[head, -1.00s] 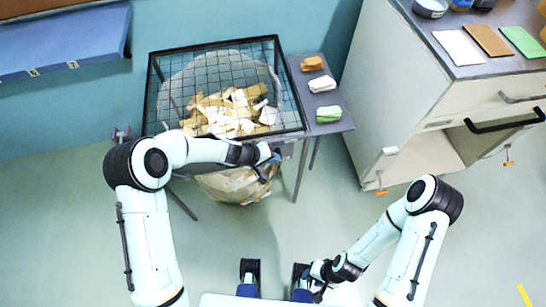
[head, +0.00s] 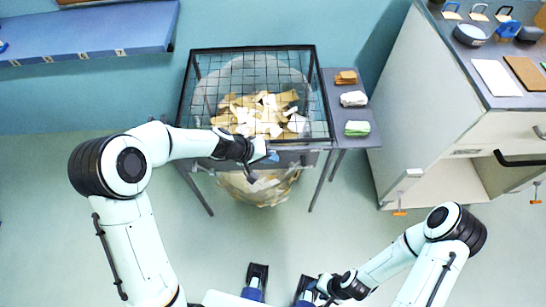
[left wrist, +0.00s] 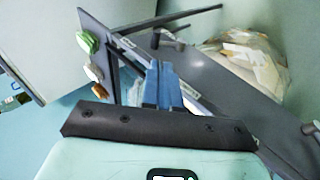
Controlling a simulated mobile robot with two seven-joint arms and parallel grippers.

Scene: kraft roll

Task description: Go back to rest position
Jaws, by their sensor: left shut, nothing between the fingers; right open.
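My left gripper (head: 262,158) is in front of the front edge of the mesh-topped stand, shut and empty. Its blue fingers (left wrist: 163,86) are together in the left wrist view, with the stand's edge behind them. My right gripper (head: 322,290) is low at the bottom of the head view, near my base. It is small there, open, and apart from the stand and the cabinet.
The stand with a wire mesh frame (head: 256,48) holds a bin of paper scraps (head: 262,112). A side shelf (head: 338,95) carries folded brown, white and green cloths. A cabinet (head: 425,110) stands right, a blue shelf (head: 90,35) upper left. The floor (head: 340,225) between is clear.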

